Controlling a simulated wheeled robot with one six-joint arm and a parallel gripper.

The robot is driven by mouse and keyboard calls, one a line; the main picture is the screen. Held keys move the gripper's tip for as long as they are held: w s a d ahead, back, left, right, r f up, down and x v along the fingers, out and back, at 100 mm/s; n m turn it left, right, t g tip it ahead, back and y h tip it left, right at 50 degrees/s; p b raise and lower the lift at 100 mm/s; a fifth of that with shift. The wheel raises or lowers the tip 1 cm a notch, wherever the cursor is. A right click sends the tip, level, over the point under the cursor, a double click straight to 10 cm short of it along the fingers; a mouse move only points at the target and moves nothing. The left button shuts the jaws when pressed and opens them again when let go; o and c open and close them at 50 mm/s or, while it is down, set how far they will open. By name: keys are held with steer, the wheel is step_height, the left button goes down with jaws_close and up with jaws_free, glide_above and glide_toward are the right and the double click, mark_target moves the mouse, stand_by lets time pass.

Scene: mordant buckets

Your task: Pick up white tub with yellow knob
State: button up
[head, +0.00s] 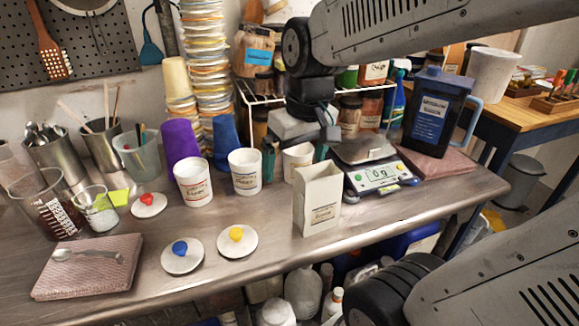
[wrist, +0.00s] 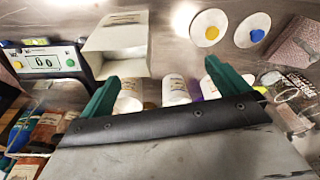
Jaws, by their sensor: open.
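A yellow knob (head: 236,233) sits on a round white lid (head: 237,246) lying flat on the steel bench; it also shows in the wrist view (wrist: 211,32). Three open white tubs stand behind it: the left tub (head: 194,185), the middle tub (head: 245,172) and the right tub (head: 297,160), partly hidden by a white carton. Their labels are too small to read, and no lid is on them. My gripper (head: 295,155) hangs by the right tub with its teal fingers apart. In the wrist view my gripper (wrist: 160,70) is open and empty.
The white carton (head: 316,200) stands in front of the right tub. A scale (head: 378,175) is to its right. Blue-knobbed (head: 181,256) and red-knobbed (head: 148,205) lids lie on the left. Purple (head: 179,141) and blue (head: 224,140) cups stand behind. The bench front is partly clear.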

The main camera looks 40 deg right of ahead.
mark_target(297, 160)
steer(key=w+d+f+t, duration=0.1)
steer(key=w+d+f, duration=0.3)
steer(key=w+d, duration=0.3)
steer(key=w+d+f, duration=0.4)
steer(key=w+d, duration=0.2)
steer(key=w, duration=0.1)
steer(key=shift+m, duration=0.4)
steer(key=x, duration=0.5)
steer(key=w+x, duration=0.1)
steer(key=x, duration=0.1)
steer(key=shift+d+f, duration=0.1)
steer(key=c, duration=1.1)
steer(key=shift+c, duration=0.2)
